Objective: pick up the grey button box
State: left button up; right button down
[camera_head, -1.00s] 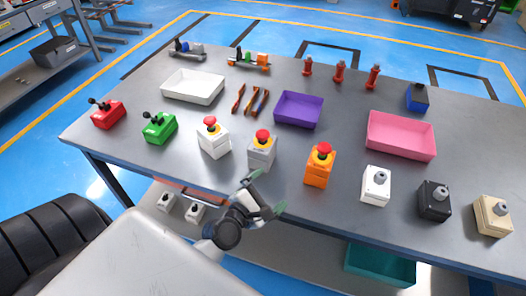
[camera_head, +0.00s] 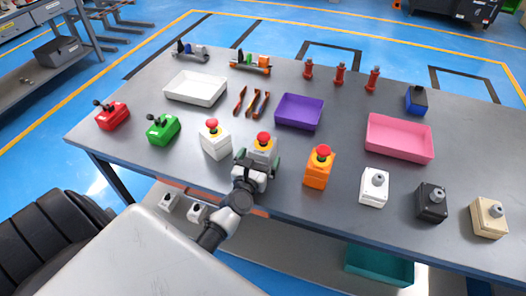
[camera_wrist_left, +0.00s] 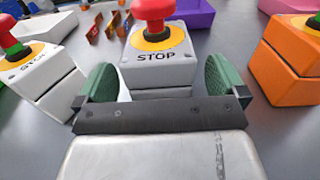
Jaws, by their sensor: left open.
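The grey button box (camera_head: 262,146) stands upright near the table's front edge, with a red mushroom button on a yellow ring. In the left wrist view the box (camera_wrist_left: 160,62) is straight ahead and carries the word STOP. My left gripper (camera_head: 258,163) is open at the front of the box. Its two green-padded fingers (camera_wrist_left: 159,80) lie one to each side of the box's near part, with visible gaps, so they do not appear to grip it. The box's lower front is partly hidden by the gripper. My right gripper is not in view.
A white button box (camera_head: 215,140) stands close on the left and an orange one (camera_head: 319,168) on the right. Behind are copper-coloured strips (camera_head: 252,102) and a purple tray (camera_head: 299,112). The grey table (camera_head: 330,130) has bare surface between them.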

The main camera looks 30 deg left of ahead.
pick_arm(q)
jog(key=shift+x, duration=1.45)
jog(key=shift+s, duration=0.1)
jog(key=shift+c, duration=0.8)
jog(key=c, duration=0.9)
jog(key=shift+c, duration=0.3)
